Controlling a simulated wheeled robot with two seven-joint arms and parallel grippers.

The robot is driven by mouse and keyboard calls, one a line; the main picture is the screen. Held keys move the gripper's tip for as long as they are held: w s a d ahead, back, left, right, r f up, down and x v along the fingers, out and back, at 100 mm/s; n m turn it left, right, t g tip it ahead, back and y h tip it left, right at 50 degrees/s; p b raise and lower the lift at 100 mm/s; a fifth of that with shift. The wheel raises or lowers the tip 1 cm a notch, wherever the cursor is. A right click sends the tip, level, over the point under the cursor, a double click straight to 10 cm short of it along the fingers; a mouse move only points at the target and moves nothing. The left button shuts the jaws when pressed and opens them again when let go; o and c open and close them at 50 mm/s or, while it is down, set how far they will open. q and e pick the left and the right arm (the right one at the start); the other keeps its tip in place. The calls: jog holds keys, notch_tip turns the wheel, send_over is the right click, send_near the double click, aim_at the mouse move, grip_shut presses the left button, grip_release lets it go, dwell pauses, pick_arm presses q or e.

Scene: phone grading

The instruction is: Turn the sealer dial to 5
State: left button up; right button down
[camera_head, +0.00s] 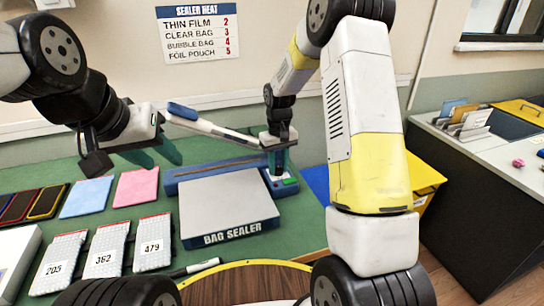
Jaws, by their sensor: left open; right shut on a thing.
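The bag sealer (228,200) stands on the green table, with a blue body and a grey top plate. Its white and blue lever arm (212,128) is raised. The dial's number cannot be read. My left gripper (160,155) is open and empty, above the table left of the sealer. A wall chart (198,34) titled SEALER HEAT lists FOIL POUCH as 5.
Pink (136,187) and blue (87,198) pads and dark phones (46,203) lie at the left. Numbered pouches (153,243) and a marker (196,268) lie in front. A yellow bin (424,178) stands at the right.

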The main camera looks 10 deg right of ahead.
aim_at(278, 169)
jog(key=m, duration=0.6)
jog(key=shift+m, duration=0.3)
dwell(0.4)
jog(key=c, duration=1.3)
grip_release()
jog(key=shift+r, duration=0.1)
notch_tip(278, 169, up, 8)
jog(key=shift+f, duration=0.2)
